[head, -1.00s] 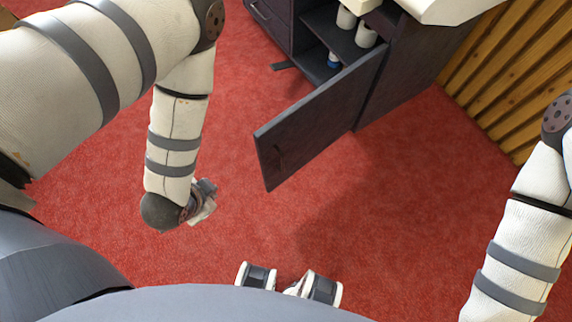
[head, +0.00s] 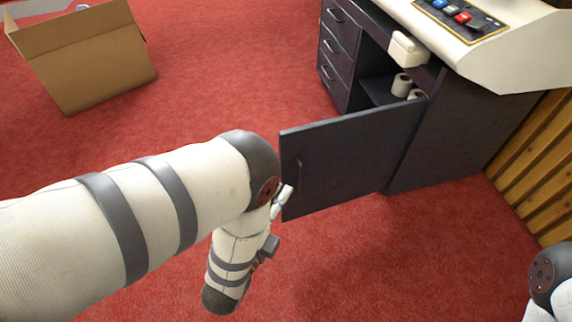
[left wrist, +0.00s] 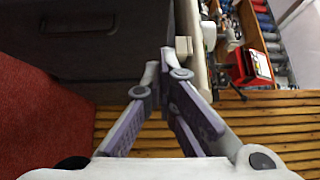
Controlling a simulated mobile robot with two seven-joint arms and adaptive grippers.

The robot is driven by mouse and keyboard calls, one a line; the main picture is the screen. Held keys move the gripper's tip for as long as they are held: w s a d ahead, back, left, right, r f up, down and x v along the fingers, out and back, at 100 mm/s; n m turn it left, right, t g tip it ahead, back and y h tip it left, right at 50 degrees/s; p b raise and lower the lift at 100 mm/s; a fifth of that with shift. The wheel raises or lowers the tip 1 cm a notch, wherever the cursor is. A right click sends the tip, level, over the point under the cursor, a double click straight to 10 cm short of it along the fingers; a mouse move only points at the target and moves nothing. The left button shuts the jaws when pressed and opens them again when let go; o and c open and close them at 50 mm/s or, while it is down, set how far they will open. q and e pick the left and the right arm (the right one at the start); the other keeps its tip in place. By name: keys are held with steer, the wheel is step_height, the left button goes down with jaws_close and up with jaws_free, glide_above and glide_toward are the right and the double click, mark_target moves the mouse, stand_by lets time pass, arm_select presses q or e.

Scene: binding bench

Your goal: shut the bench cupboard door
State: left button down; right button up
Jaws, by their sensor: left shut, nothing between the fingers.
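The bench cupboard door (head: 350,155) is dark and stands wide open, swung out from the bench. Its pull handle (head: 299,172) is near the free edge. In the head view my left gripper (head: 283,199) is at the door's free edge, partly hidden behind my arm; I cannot tell whether it touches. In the left wrist view the left gripper (left wrist: 164,78) is shut and empty. A dark panel (left wrist: 80,60) with a handle, seemingly the door, fills that view's upper left. My right gripper is out of view.
A control panel (head: 462,18) is on top. A cardboard box (head: 95,65) sits at the upper left. Wooden slats (head: 540,195) line the right. Red carpet is otherwise clear.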

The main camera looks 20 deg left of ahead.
arm_select(q)
steer(key=w+b, duration=0.3)
glide_toward(300, 137)
steer(key=w, duration=0.4)
steer(key=shift+w+d+r+b, duration=0.1)
steer(key=shift+w+b, duration=0.2)
